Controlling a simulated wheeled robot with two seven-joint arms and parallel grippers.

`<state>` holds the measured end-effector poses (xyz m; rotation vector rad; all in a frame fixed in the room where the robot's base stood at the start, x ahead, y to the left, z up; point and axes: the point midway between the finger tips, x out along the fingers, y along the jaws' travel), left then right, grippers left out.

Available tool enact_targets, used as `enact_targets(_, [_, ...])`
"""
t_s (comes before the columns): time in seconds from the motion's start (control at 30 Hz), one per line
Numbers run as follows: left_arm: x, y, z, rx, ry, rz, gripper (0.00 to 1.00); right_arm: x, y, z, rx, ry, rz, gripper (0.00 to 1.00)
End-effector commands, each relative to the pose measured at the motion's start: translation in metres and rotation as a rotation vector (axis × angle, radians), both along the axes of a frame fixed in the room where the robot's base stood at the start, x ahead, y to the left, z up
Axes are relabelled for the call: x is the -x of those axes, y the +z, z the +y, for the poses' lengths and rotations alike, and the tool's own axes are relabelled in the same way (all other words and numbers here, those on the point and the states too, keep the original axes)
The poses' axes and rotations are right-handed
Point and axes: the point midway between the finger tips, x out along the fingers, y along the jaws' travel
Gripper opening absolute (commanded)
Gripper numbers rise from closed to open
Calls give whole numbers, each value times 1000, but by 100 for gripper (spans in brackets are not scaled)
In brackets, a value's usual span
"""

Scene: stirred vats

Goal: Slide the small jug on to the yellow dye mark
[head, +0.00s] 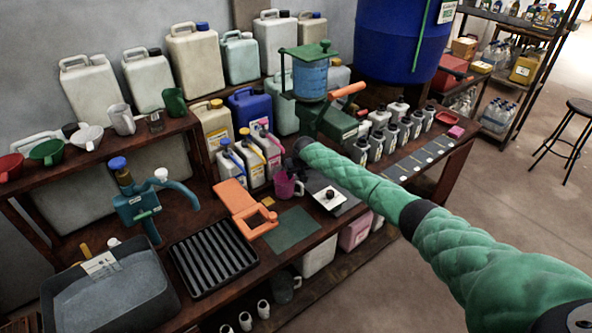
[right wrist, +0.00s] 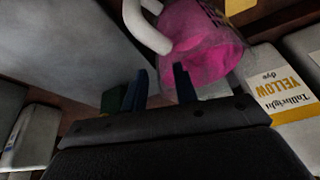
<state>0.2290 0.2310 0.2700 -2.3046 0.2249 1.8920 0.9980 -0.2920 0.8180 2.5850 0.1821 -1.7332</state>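The small pink jug (head: 287,186) stands on the bench in front of the row of labelled white dye bottles. In the right wrist view the pink jug (right wrist: 205,45), with a pale curved handle, is just beyond my fingertips. My right gripper (right wrist: 160,80) has its two blue fingers apart with nothing between them. A bottle labelled yellow dye (right wrist: 285,100) stands right of the jug in the wrist view. My left gripper is not in view.
The dye bottles (head: 250,163) stand close behind the jug. A dark board with a white plate (head: 333,200) lies to its right, and an orange clamp-like tool (head: 236,197) to its left. A green mat (head: 290,230) in front is bare.

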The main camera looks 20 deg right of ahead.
Motion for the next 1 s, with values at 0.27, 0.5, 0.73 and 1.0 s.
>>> enact_targets(0.27, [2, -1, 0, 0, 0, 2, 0, -1, -3, 1, -1, 0, -1, 29])
enact_targets(0.5, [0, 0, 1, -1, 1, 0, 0, -1, -3, 1, -1, 0, 0, 0])
enact_targets(0.73, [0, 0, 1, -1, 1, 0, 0, -1, -3, 1, -1, 0, 0, 0])
enact_targets(1.0, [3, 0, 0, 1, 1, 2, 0, 0, -3, 4, -1, 0, 1, 0])
